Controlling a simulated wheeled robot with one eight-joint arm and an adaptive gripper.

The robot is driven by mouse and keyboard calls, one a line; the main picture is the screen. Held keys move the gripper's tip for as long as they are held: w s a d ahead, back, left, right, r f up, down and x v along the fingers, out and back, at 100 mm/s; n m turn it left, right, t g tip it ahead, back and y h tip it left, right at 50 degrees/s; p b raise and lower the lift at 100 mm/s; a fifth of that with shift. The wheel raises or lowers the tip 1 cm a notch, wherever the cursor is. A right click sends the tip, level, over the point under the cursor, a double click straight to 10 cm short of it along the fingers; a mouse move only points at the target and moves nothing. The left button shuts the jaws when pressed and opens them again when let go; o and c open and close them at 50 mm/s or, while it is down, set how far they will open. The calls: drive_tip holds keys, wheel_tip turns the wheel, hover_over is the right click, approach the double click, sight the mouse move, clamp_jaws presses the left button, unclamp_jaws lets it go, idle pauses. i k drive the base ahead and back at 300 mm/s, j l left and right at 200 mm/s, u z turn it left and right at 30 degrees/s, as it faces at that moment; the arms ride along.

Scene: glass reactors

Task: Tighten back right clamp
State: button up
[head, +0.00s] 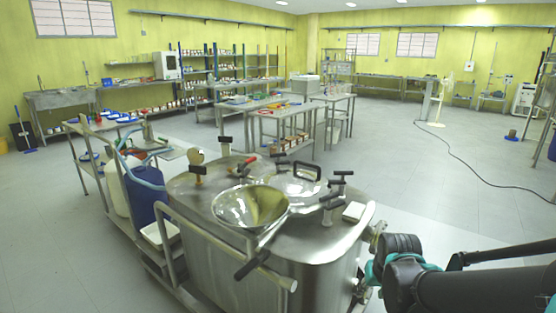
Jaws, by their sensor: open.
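A steel vessel (300,257) stands in the foreground with a flat lid. Several clamps with black T-shaped handles stand around the lid. A further clamp (279,157) is at the back edge and one (225,147) at the back left. I cannot tell from this view how tight any clamp is. My dark arm with teal joints comes in at the lower right, beside the vessel. I cannot make out my gripper.
A rail (225,255) runs along the vessel's left front. A blue drum (146,195) and a cart stand at left. Tables (285,112) are behind.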

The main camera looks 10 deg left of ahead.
sight(244, 173)
drive_tip(key=j+u, duration=0.4)
drive_tip(key=k+j+u, duration=0.1)
drive_tip(key=j+u, duration=0.35)
drive_tip(key=i+j+z, duration=0.1)
drive_tip(key=j, duration=0.25)
drive_tip(key=i+j, duration=0.2)
drive_tip(key=j, duration=0.2)
drive_tip(key=i+j+z, duration=0.25)
drive_tip(key=j+z, duration=0.25)
drive_tip(key=k+l, duration=0.1)
drive_tip(key=l, duration=0.15)
drive_tip(key=k+l, duration=0.1)
drive_tip(key=l, duration=0.2)
